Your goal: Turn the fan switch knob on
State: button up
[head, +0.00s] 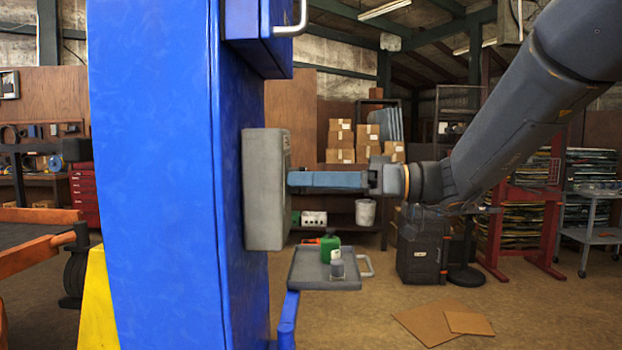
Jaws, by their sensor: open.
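A grey control box (265,190) is fixed to the right side of the blue post (160,180). I see it from its side, so its front faces right and shows only as a thin edge. The fan switch knob cannot be made out; it is hidden by the angle or by my fingers. My gripper (293,180) comes in level from the right, with its fingertips at the front of the grey box, around mid-height. Its fingers are seen side-on and overlap each other. It is open. Whether the fingers touch the box or surround the knob, I cannot tell.
A grey tray (312,276) with a green jug (330,247) and a small bottle (337,266) is below my gripper. A blue cabinet with a silver handle (292,22) juts out above. The floor to the right is open, with flat cardboard (435,320).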

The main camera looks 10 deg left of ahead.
jog(key=c, duration=1)
jog(key=shift+c, duration=0.2)
jog(key=shift+w+r+m+g+h+p, duration=0.2)
jog(key=shift+m+p, duration=0.35)
jog(key=shift+m, duration=2.25)
jog(key=shift+s+f+m+g+h+p, duration=0.2)
jog(key=shift+m+p, duration=0.4)
jog(key=shift+m, duration=2.2)
jog(key=shift+w+r+m+g+h+p, duration=0.1)
jog(key=shift+w+r+m+g+p, duration=0.3)
jog(key=shift+m, duration=2.4)
jog(key=shift+s+f, duration=0.25)
